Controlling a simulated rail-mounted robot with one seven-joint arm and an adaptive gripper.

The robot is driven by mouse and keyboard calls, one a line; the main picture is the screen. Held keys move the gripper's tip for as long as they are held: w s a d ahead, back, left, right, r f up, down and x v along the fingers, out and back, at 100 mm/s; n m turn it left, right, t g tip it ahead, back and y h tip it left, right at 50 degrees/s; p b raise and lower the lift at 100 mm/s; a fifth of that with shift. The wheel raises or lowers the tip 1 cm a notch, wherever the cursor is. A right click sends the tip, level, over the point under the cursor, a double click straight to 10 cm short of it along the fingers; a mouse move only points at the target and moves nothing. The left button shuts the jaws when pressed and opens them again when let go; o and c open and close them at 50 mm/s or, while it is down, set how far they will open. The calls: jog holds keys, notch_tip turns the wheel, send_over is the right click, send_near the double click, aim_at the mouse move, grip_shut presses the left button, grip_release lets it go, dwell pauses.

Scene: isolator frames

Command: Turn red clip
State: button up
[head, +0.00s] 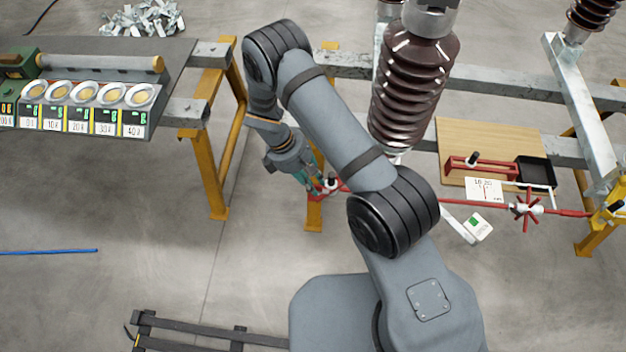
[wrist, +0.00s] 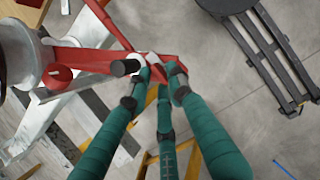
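The red clip (wrist: 92,60) is a red fitting with a black knob and a whitish ring, at the upper middle of the wrist view. In the head view the red clip (head: 333,187) is small and partly hidden by my arm and fingers. My gripper (wrist: 160,77) has teal fingers that reach to the red part's right end, beside the black knob. The fingertips lie on both sides of that end. Whether they press on it cannot be told. In the head view my gripper (head: 319,186) points down to the clip from the left.
A red rod with a red spoked handle (head: 527,210) runs at the right. A wooden board (head: 490,135) carries a black tray (head: 536,172). A brown ribbed insulator (head: 412,90) hangs close behind my arm. A bench with gauges (head: 88,95) stands left. Open floor lies at lower left.

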jog(key=c, duration=0.3)
grip_shut()
dwell(0.4)
jog(key=n+b, duration=0.1)
jog(key=n+t+b, duration=0.1)
jog(key=n+b, duration=0.2)
jog(key=b, duration=0.1)
jog(key=shift+s+f+n+t, duration=0.25)
jog(key=shift+s+n+t, duration=0.05)
jog(key=shift+t, duration=0.1)
jog(key=n+b, duration=0.1)
jog(key=n+t+b, duration=0.1)
jog(key=b, duration=0.1)
jog(key=shift+s+n+y, duration=0.2)
jog(key=shift+n+y, duration=0.1)
jog(key=shift+n, duration=0.1)
jog(key=shift+s+r+n+t+b, duration=0.1)
jog(key=shift+r+n+t+b, duration=0.15)
jog(key=shift+n+b, duration=0.5)
